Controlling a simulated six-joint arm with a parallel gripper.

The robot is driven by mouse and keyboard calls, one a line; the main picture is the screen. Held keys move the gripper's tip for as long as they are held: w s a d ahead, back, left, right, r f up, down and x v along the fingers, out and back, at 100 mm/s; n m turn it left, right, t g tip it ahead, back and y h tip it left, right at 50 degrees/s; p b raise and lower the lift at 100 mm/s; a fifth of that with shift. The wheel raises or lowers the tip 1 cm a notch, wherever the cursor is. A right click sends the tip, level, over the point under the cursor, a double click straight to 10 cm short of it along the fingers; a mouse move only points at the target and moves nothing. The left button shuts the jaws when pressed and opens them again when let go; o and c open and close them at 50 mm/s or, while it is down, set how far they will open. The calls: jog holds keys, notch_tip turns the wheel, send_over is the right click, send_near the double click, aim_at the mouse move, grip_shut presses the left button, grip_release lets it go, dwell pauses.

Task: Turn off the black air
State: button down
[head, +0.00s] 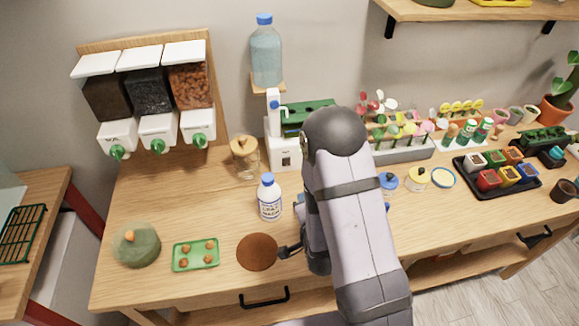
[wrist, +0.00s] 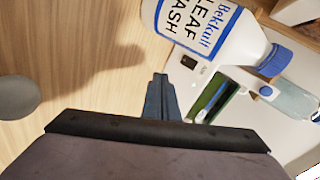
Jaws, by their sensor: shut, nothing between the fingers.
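No thing plainly labelled as a black air device shows in either view. A white machine (head: 284,155) with a small dark switch-like square on its front stands at the back, left of my arm. In the wrist view the machine (wrist: 238,80) lies beyond my fingertips, and its dark square (wrist: 189,61) shows. I cannot tell whether it is on or off. My gripper (wrist: 160,77) is shut and empty. It is apart from the machine and beside the white leaf wash bottle (wrist: 205,25). In the head view my arm hides most of the gripper.
The leaf wash bottle (head: 270,200) stands upright close to my arm. A brown disc (head: 257,252), a green tray (head: 196,255) and a lidded jar (head: 244,157) are to the left. Jars (head: 417,180) and a black tray (head: 520,185) are to the right.

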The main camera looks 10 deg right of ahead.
aim_at(287, 160)
jog(key=shift+s+a+r+m+t, duration=0.3)
jog(key=shift+a+r+m+t, duration=0.1)
jog(key=shift+m+t, duration=0.2)
jog(key=shift+s+a+r+m+t+y+p, duration=0.15)
jog(key=shift+s+a+r+m+t+p, duration=0.05)
jog(key=shift+s+r+m+t, duration=0.2)
jog(key=shift+s+a+r+m+t+y+p, duration=0.2)
jog(key=shift+r+m+t, duration=0.1)
jog(key=shift+r+t, duration=0.2)
jog(key=shift+w+f, duration=0.1)
jog(key=shift+w, duration=0.05)
jog(key=w+b, duration=0.1)
jog(key=b, duration=0.1)
jog(key=w+b, duration=0.1)
jog(key=b, duration=0.1)
jog(key=shift+w+f, duration=0.35)
jog(key=shift+f, duration=0.05)
jog(key=w+b, duration=0.1)
jog(key=b, duration=0.1)
jog(key=w+b, duration=0.1)
jog(key=b, duration=0.1)
jog(key=shift+f, duration=0.25)
jog(key=w+p, duration=0.3)
jog(key=w, duration=0.6)
jog(key=shift+w, duration=0.1)
